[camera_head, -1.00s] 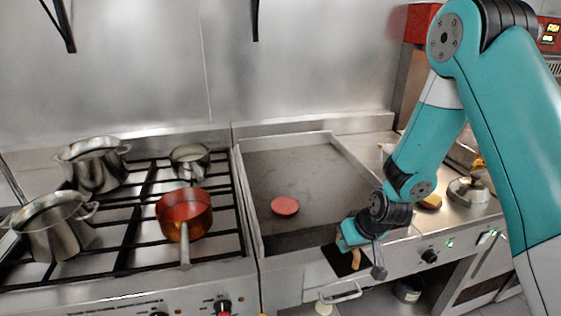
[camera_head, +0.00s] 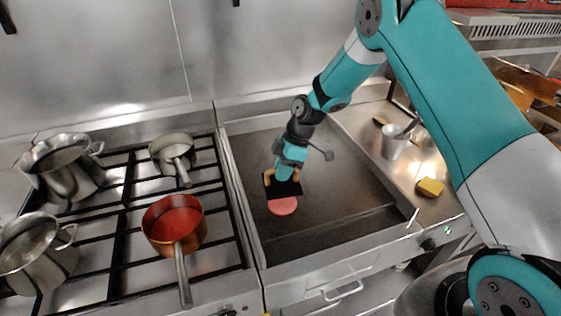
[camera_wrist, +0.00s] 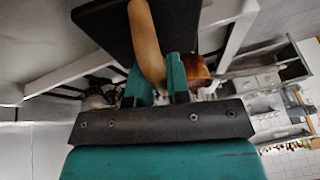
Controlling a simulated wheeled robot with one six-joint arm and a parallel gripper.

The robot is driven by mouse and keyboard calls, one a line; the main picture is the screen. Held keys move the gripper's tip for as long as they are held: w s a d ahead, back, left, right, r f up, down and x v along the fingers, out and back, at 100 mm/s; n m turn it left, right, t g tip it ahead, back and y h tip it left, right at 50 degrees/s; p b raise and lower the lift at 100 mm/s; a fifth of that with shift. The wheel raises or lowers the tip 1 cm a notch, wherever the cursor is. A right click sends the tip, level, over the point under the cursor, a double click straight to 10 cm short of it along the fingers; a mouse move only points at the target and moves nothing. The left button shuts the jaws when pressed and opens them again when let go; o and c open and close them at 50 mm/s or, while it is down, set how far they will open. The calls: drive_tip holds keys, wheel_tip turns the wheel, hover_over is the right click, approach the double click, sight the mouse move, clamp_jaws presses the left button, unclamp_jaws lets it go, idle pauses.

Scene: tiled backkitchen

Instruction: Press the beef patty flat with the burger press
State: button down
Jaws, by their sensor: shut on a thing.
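The beef patty (camera_head: 283,207) is a round pink disc lying on the flat griddle (camera_head: 345,190). The burger press (camera_head: 284,189) has a dark rectangular plate and a tan wooden handle. My gripper (camera_head: 288,166) is shut on its handle. In the head view the press plate overlaps the far part of the patty; I cannot tell whether they touch. In the wrist view the press (camera_wrist: 100,28) fills the top, its curved handle between my gripper's fingers (camera_wrist: 158,75). The patty is hidden there.
The gas stove on the left holds an orange saucepan (camera_head: 174,226), a small pot (camera_head: 172,147) and steel stockpots (camera_head: 62,170). Right of the griddle, the counter holds a metal container (camera_head: 395,142) and a yellow sponge-like block (camera_head: 430,187). The griddle has raised edges.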

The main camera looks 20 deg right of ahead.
sight(282, 185)
drive_tip(key=shift+f+b, duration=1.3)
drive_tip(key=shift+f, duration=1.6)
drive_tip(key=shift+f+b, duration=0.5)
drive_tip(key=shift+f, duration=0.1)
drive_tip(key=shift+r, duration=0.1)
drive_tip(key=shift+r+p, duration=1.8)
drive_tip(key=shift+r, duration=1.7)
